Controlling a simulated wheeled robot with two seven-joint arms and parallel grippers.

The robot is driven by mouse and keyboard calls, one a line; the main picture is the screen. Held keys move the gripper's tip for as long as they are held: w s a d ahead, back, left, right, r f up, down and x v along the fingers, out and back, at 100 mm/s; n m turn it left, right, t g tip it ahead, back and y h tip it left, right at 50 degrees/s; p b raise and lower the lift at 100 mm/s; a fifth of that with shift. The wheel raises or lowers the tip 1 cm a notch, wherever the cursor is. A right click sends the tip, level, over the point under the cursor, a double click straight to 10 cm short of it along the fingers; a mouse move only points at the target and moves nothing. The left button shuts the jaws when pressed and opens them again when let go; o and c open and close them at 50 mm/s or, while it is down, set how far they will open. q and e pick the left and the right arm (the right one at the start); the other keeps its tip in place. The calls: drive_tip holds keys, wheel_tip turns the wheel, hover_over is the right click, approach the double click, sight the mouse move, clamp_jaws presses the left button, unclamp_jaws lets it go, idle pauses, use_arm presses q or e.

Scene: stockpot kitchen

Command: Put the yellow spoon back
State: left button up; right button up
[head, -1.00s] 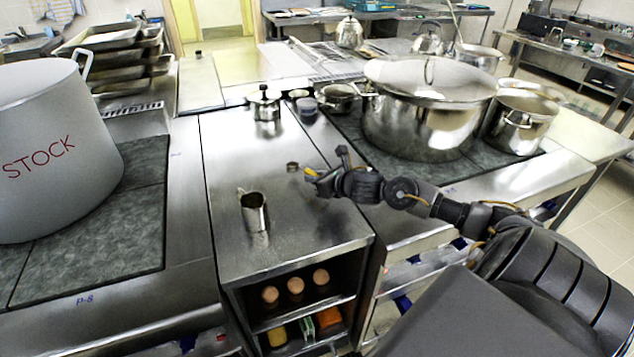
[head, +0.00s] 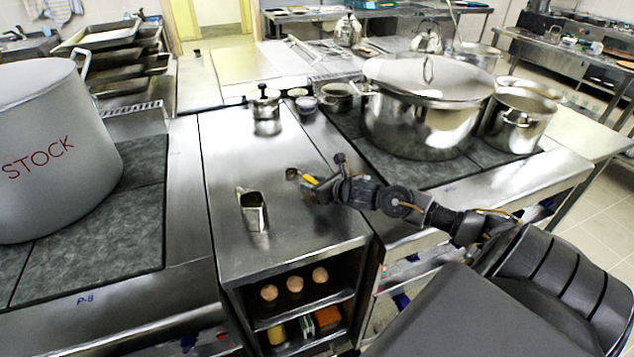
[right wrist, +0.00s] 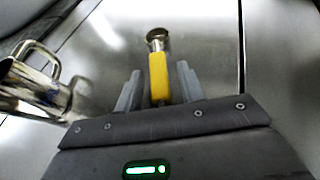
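The yellow spoon (head: 310,180) has a yellow handle and a dark metal bowl. It appears to lie on the steel counter (head: 228,160), bowl pointing away from my right arm. My right gripper (head: 316,187) is low over the counter at the handle's near end. In the right wrist view, the yellow spoon (right wrist: 158,78) lies between the two fingers of the right gripper (right wrist: 160,80). The fingers are apart, with a gap on each side of the handle, so it is open. The near end of the handle is hidden by the gripper body. My left gripper is out of view.
A steel jug (head: 253,211) stands left of the right gripper; it also shows in the right wrist view (right wrist: 32,88). A small lidded pot (head: 265,104) stands farther back. A large lidded pot (head: 425,105) is on the right hob, the stock pot (head: 55,140) on the left.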

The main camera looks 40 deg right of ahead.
drive_tip(key=shift+r, duration=0.1)
drive_tip(key=b+v, duration=0.1)
drive_tip(key=v, duration=0.9)
drive_tip(key=shift+v, duration=0.95)
drive_tip(key=shift+s, duration=0.1)
